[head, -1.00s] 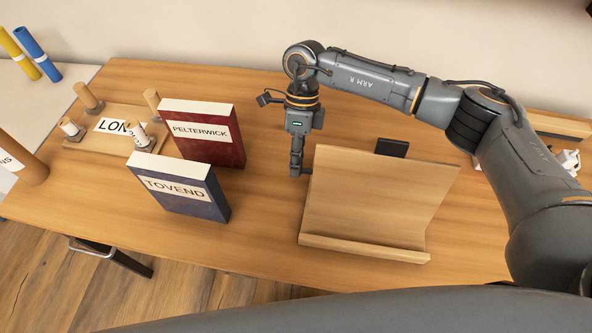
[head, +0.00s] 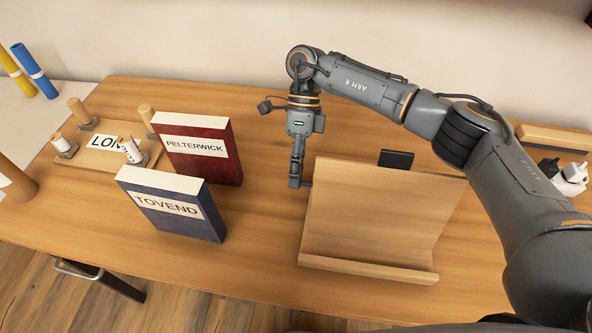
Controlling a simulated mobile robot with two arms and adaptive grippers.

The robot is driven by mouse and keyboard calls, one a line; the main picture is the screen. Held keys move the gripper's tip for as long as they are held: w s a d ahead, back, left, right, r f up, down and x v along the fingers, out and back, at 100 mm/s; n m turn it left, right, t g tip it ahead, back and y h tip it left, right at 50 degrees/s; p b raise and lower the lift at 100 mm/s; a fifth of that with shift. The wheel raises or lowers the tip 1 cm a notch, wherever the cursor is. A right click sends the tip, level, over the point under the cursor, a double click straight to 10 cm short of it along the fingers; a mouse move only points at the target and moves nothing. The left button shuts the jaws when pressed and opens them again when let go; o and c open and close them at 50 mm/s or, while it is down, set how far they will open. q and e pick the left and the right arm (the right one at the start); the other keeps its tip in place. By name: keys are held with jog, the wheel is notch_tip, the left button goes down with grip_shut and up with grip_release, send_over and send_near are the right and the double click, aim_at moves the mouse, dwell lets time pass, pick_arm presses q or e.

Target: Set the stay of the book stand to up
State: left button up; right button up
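The wooden book stand (head: 375,215) stands on the table right of centre, its panel leaning back above a front ledge. A dark block (head: 397,159) shows just behind the panel's top edge; I cannot tell if it is part of the stay. The rest of the stand's back is hidden by the panel. My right gripper (head: 296,183) points down at the left edge of the stand, close beside it. Its fingers look close together, but whether they hold anything is not clear. My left gripper is not in view.
A red book labelled PELTERWICK (head: 205,150) and a blue book labelled TOVEND (head: 170,204) stand left of the gripper. A wooden board with pegs (head: 85,158) lies farther left. A white power strip with plugs (head: 570,177) is at the right. Bare table lies between books and stand.

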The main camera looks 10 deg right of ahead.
jog(key=shift+o, duration=0.5)
jog(key=v, duration=1.2)
jog(key=shift+w, duration=0.1)
